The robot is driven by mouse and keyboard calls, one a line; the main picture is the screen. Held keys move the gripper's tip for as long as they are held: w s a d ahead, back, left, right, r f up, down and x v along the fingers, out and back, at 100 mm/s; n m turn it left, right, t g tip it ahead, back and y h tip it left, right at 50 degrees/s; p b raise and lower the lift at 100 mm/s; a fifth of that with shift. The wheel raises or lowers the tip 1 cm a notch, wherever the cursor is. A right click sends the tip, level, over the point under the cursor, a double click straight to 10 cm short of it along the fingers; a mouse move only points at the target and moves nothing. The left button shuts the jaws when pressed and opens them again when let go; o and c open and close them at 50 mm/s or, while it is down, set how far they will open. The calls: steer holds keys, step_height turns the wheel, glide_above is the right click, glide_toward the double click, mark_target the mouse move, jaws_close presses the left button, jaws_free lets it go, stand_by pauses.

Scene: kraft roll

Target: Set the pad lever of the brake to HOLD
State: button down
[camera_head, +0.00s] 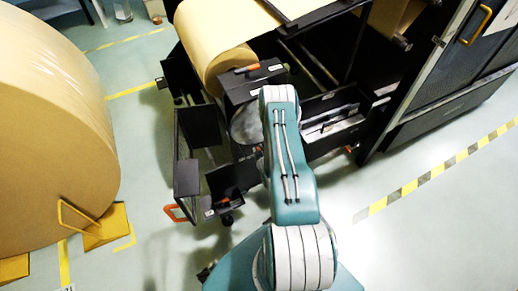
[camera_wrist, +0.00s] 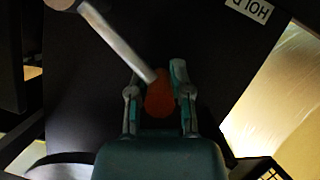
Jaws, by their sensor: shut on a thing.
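The pad lever (camera_wrist: 118,40) shows in the wrist view as a silver rod running from a round pivot (camera_wrist: 60,3) at the top left down to an orange knob (camera_wrist: 160,98). My gripper (camera_wrist: 158,82) is shut on the orange knob, with one teal finger on each side of it. A white HOLD label (camera_wrist: 250,9) is on the dark panel (camera_wrist: 215,50) at the upper right, apart from the knob, and reads upside down. In the head view my arm covers the gripper and the lever cannot be made out clearly.
In the head view a kraft roll (camera_head: 215,35) sits in the black machine frame (camera_head: 345,40). A much larger roll (camera_head: 55,130) stands at the left beside a yellow chock (camera_head: 105,225). A dark cabinet (camera_head: 440,90) stands at the right. The floor (camera_head: 430,235) at the lower right is clear.

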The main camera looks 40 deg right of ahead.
step_height(320, 180, down, 8)
steer(key=n+h, duration=0.3)
steer(key=n, duration=0.3)
steer(key=shift+a+r+t+h, duration=0.15)
steer(key=shift+t+h, duration=0.15)
steer(key=shift+s, duration=0.1)
stand_by(0.5)
steer(key=c, duration=0.7)
jaws_free()
steer(key=shift+f, duration=0.2)
steer(key=shift+o, duration=0.8)
steer(key=shift+d, duration=0.25)
steer(key=v, duration=1.2)
